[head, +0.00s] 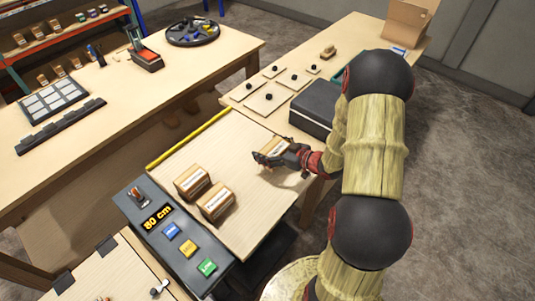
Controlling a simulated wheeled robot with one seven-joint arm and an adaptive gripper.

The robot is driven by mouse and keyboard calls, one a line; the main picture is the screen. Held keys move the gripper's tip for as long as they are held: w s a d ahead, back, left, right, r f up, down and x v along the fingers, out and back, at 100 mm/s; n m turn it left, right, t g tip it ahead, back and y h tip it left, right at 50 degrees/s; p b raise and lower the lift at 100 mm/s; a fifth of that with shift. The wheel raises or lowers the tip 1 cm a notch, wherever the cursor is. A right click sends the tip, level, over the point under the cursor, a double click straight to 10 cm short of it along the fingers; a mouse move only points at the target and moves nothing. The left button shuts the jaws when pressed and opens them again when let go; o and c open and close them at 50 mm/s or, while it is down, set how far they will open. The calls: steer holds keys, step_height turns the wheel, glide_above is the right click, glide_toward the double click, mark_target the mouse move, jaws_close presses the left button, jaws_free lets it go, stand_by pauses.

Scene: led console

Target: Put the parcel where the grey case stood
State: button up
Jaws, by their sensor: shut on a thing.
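My gripper (262,158) is shut on a small brown parcel (277,147) with a white label. It is at the right side of the light wooden board beside the console. The fingers and hand hide part of the parcel, and I cannot tell whether it touches the board. Two similar labelled parcels stand on the same board to the left, one here (192,182) and one nearer (216,203). A dark grey case (315,104) stands on the bench behind my gripper, partly hidden by my arm.
The console (170,232) reads "80 cm" and has blue, yellow and green buttons. A yellow strip (190,138) edges the board (230,150). Flat knobbed pieces (268,97) and an open cardboard box (408,22) are on the back bench. The left table holds a keypad (52,99) and a round tray (192,32).

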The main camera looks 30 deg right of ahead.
steer(key=f, duration=0.1)
steer(key=f+b, duration=0.1)
steer(key=f, duration=0.1)
steer(key=shift+w+d+f+b, duration=0.1)
steer(key=shift+w+f+b, duration=0.15)
steer(key=shift+f+b, duration=0.15)
steer(key=shift+r, duration=0.1)
steer(key=o, duration=1.4)
steer(key=shift+o, duration=0.3)
